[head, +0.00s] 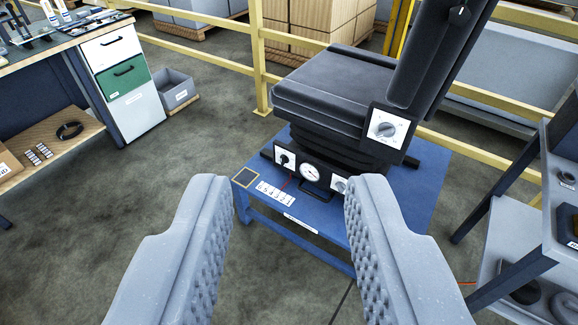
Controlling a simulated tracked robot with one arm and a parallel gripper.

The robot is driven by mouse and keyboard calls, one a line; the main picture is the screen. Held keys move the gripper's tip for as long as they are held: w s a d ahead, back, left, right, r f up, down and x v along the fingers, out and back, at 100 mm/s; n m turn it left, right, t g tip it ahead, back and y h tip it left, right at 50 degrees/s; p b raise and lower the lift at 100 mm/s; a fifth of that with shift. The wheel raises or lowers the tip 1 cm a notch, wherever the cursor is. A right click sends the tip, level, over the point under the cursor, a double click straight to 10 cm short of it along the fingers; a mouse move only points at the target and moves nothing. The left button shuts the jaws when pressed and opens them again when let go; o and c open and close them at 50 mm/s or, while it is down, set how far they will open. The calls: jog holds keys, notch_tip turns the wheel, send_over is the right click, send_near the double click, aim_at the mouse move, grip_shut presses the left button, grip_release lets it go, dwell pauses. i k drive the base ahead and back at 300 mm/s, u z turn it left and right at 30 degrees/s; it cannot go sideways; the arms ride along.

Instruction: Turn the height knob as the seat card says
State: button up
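A dark grey seat (330,92) stands on a blue platform (330,225). A grey knob on a white dial plate (384,130) is on the seat's side. Below the cushion, the black base carries a small black knob on a white plate (284,160), a round gauge (310,172) and another knob (340,185), partly hidden by my right finger. Another knob (460,13) is on the backrest. Which one is the height knob cannot be read. White printed cards (274,193) lie on the platform; their text is too small. My gripper (288,185) is open and empty, apart from the seat.
Yellow rails (258,60) run behind the seat. A workbench with drawers (110,50) stands at left, a grey bin (177,90) beside it. A dark shelf unit (520,200) stands close at right. The floor between bench and platform is clear.

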aim_at(341, 186)
jog(key=u, duration=0.1)
jog(key=i, duration=1.25)
jog(key=z, duration=0.1)
